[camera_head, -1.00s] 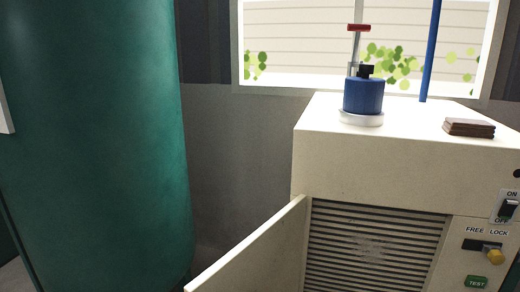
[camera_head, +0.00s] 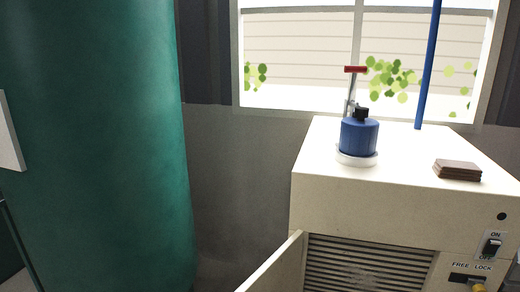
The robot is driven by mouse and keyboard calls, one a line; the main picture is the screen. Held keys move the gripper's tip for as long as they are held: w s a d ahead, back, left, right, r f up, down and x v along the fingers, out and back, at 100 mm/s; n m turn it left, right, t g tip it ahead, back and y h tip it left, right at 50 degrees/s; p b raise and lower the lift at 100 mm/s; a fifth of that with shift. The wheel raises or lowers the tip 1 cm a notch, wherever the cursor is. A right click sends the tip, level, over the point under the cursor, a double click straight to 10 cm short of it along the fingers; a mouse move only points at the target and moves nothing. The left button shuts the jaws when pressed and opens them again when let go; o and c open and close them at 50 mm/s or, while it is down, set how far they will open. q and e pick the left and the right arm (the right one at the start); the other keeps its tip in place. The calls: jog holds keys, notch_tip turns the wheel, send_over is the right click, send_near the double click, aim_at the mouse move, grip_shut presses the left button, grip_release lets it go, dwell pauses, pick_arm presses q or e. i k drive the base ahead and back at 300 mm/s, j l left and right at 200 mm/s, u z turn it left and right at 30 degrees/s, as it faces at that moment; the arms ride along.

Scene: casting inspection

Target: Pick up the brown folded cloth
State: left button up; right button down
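The brown folded cloth (camera_head: 457,170) lies flat in a small stack on top of the cream cabinet (camera_head: 350,208), toward the right. It sits to the right of a blue container with a black cap (camera_head: 359,136), with clear space between them. Nothing touches or covers the cloth. Neither of my grippers shows in the head view.
A large green tank (camera_head: 95,150) fills the left. The cabinet's front door (camera_head: 275,268) stands open over a slatted vent (camera_head: 365,268). A blue pipe (camera_head: 428,70) and a red-handled rod (camera_head: 355,70) rise at the back. An ON/OFF switch (camera_head: 491,246) is at right.

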aim_at(450, 169)
jog(key=j+z, duration=0.15)
jog(key=z, duration=0.2)
jog(key=i+j+z, duration=0.1)
jog(key=z, duration=0.3)
jog(key=j+z, duration=0.55)
jog(key=j, duration=0.65)
jog(key=k+j+z, duration=0.1)
jog(key=j+z, duration=0.15)
jog(key=j, duration=0.55)
